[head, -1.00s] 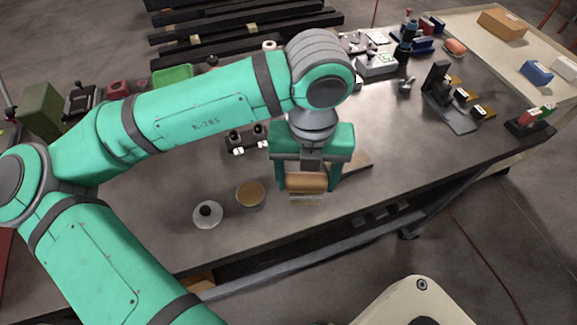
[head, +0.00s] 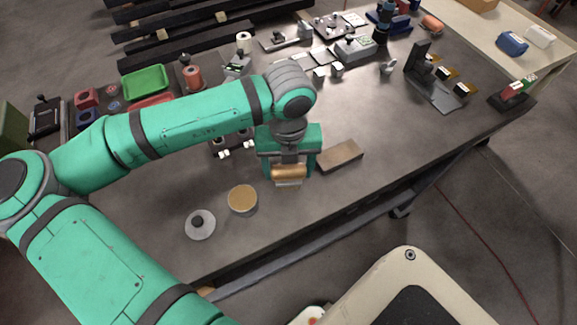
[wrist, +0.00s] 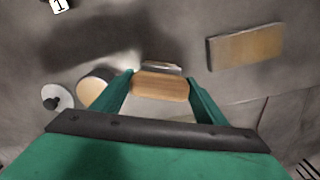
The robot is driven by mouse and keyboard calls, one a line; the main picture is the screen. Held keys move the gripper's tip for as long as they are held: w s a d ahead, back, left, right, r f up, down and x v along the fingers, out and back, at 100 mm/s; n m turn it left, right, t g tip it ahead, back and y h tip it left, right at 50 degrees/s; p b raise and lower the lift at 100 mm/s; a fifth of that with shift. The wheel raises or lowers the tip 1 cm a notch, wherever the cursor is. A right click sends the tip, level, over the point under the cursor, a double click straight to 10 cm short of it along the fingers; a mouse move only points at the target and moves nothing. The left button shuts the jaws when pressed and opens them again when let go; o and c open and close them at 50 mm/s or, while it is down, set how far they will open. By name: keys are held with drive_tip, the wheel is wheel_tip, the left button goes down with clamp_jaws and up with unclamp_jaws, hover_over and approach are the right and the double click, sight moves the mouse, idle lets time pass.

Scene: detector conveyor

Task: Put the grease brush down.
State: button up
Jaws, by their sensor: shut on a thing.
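My gripper (head: 289,171) is shut on the grease brush (head: 288,173), gripping its wooden handle. In the wrist view the brush (wrist: 160,85) lies between the two green fingers, with a pale and dark edge beyond the handle. The brush is over the front part of the grey workbench (head: 300,205); I cannot tell whether it touches the surface. An open tin with a tan top (head: 242,198) stands to its left, apart from it. A round lid with a dark knob (head: 200,224) lies farther left.
A flat brown block (head: 340,156) lies just right of my gripper. Small dark fixtures with white tags (head: 237,152) stand behind it. A green tray (head: 146,82) and several devices line the back. The bench is clear at right centre.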

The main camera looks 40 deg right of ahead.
drive_tip(key=shift+w+a+f, duration=0.1)
drive_tip(key=shift+a+f, duration=0.05)
drive_tip(key=o, duration=1.1)
wheel_tip(320, 180, up, 12)
idle(0.5)
